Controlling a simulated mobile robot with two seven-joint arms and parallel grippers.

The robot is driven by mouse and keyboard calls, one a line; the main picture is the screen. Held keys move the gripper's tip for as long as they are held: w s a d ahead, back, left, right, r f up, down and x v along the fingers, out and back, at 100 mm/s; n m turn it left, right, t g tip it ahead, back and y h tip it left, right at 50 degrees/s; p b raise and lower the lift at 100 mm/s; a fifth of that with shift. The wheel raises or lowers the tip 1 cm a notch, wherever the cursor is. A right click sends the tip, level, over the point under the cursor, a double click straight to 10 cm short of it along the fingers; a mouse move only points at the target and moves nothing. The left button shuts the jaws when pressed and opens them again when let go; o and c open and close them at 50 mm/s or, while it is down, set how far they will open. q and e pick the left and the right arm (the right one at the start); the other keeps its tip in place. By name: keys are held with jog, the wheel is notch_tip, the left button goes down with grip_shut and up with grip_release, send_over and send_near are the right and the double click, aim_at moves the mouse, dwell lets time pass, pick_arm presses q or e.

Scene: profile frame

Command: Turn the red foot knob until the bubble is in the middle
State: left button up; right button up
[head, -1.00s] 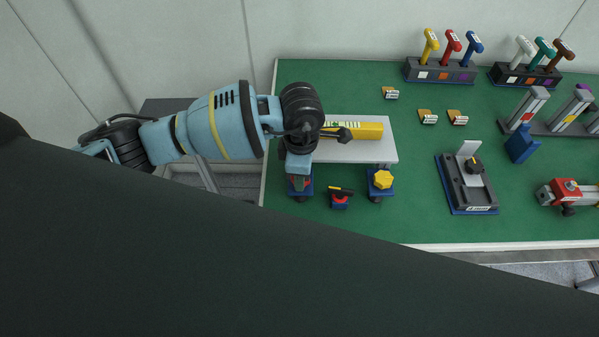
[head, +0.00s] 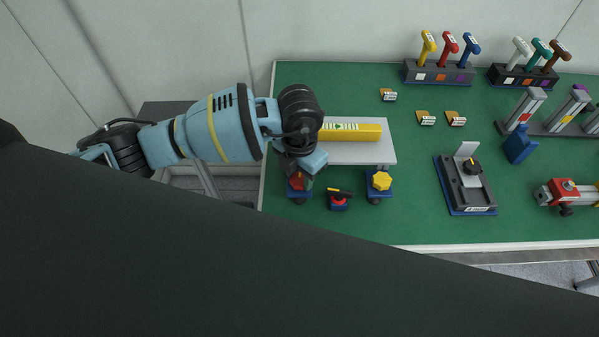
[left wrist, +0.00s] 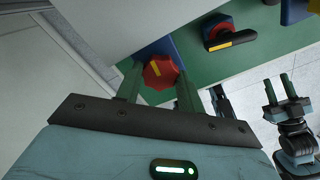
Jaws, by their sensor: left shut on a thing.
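The red foot knob (left wrist: 156,76), with a yellow mark on top, sits between the two fingers of my left gripper (left wrist: 160,88) in the left wrist view. My left gripper is shut on it. In the head view the red knob (head: 296,183) is partly hidden under my left gripper (head: 302,176), at the front left corner of the white plate (head: 362,153). A yellow level (head: 368,132) with a green vial lies on the plate; its bubble is too small to place. My right gripper (left wrist: 280,90) appears at the right of the left wrist view, fingers apart and empty.
A yellow foot knob (head: 381,181) stands at the plate's front right. A red and black rotary switch (head: 338,200) with a yellow-marked handle stands between the knobs, close to my left gripper. A dark fixture (head: 470,185) stands to the right, with bare green table between.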

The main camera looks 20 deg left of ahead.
aim_at(300, 178)
pick_arm(q)
jog(key=n, duration=0.5)
jog(key=shift+n, duration=0.4)
dwell(0.3)
jog(key=o, duration=0.7)
jog(key=shift+r, duration=0.1)
jog(key=shift+r, duration=3.85)
